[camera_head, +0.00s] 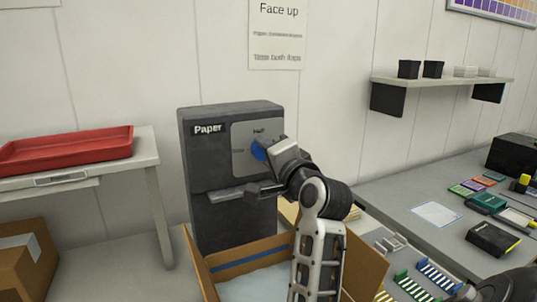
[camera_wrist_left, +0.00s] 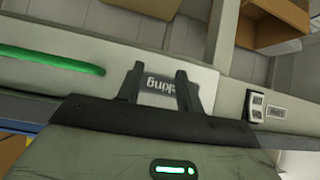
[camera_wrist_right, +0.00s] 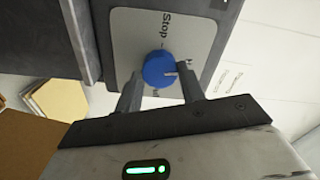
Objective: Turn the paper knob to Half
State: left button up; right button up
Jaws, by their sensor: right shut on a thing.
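The dark grey paper dispenser (camera_head: 222,135), marked "Paper", stands against the wall in the head view. Its light plate (camera_head: 243,138) carries the blue knob (camera_head: 259,150). My right gripper (camera_wrist_right: 160,85) is shut on the knob (camera_wrist_right: 158,68), its fingers on either side. In the right wrist view the knob's pale mark points right, roughly toward a label partly hidden by a finger. "Stop" reads above the knob there; the label below is partly covered. In the left wrist view my left gripper (camera_wrist_left: 158,80) is open and empty, apart from the dispenser.
An open cardboard box (camera_head: 205,278) stands below the dispenser. A red tray (camera_head: 68,150) lies on the left table, with another carton (camera_head: 22,262) below it. The right bench (camera_head: 400,200) carries colored racks and boxes. A wall shelf (camera_head: 440,81) holds small cups.

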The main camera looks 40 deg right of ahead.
jog(key=shift+r+m, duration=0.1)
jog(key=shift+m, duration=0.8)
jog(key=o, duration=1)
